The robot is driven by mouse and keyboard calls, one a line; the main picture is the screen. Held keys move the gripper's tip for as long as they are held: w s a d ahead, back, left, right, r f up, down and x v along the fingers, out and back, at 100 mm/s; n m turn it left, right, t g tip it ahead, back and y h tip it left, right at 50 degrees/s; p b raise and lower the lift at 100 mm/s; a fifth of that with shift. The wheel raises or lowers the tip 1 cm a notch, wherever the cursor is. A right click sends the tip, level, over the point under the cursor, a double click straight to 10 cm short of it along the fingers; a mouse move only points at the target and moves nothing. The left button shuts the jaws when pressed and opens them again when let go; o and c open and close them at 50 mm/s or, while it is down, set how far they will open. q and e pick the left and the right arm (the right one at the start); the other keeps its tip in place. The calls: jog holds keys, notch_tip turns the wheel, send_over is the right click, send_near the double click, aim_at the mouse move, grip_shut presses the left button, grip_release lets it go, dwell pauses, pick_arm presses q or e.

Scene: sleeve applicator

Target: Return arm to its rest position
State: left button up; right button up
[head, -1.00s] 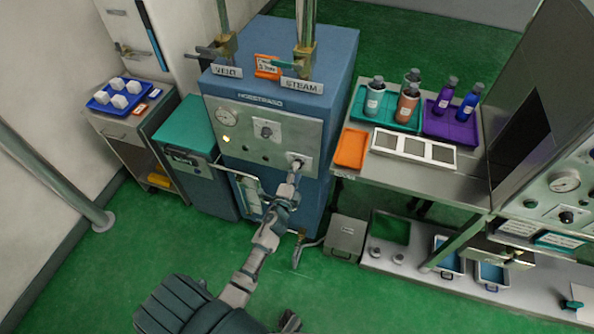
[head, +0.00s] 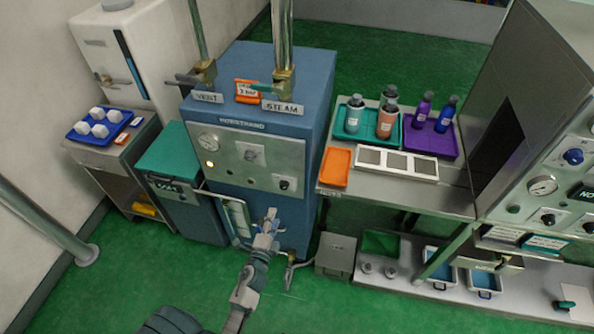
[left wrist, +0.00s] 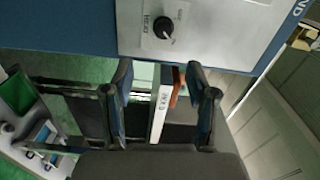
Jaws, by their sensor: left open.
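My left arm reaches in from the bottom of the head view. Its gripper (head: 268,222) is in front of the lower part of the blue machine (head: 262,140), below the control panel. In the left wrist view the left gripper (left wrist: 165,95) is open, its two fingers apart with nothing between them. A black knob (head: 284,184) on the grey panel is above the gripper and apart from it; it also shows in the left wrist view (left wrist: 164,28). My right gripper is not in view.
A steel table (head: 400,195) with bottles on teal and purple trays stands right of the machine. A teal-topped cabinet (head: 172,165) stands to its left. A grey box (head: 335,254) is on the floor to the right. Green floor (head: 130,270) is open in front.

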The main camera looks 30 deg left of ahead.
pick_arm(q)
jog(key=shift+f, duration=0.1)
jog(key=s+d+f+n+g, duration=0.1)
jog(key=s+f+n+g, duration=0.15)
jog(key=f, duration=0.55)
jog(key=s+d+f+n+g+h, duration=0.1)
jog(key=s+d+f+n+g, duration=0.2)
jog(key=f, duration=0.4)
jog(key=s+f+n+g, duration=0.2)
jog(key=s+f+g, duration=0.15)
jog(key=f, duration=0.45)
jog(key=s+d+f+n+g+h, duration=0.1)
jog(key=s+d+f+n+g, duration=0.1)
jog(key=s+f, duration=0.4)
jog(key=s+d+f+n+g+h, duration=0.2)
jog(key=s+d+f+g, duration=0.2)
jog(key=s, duration=1)
notch_tip(320, 180, down, 4)
jog(key=shift+d+r+g+p, duration=0.2)
jog(key=shift+d+g+p, duration=0.2)
jog(key=shift+d, duration=0.2)
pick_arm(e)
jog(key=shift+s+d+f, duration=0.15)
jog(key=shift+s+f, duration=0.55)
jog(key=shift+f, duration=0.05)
pick_arm(q)
jog(key=shift+n, duration=0.25)
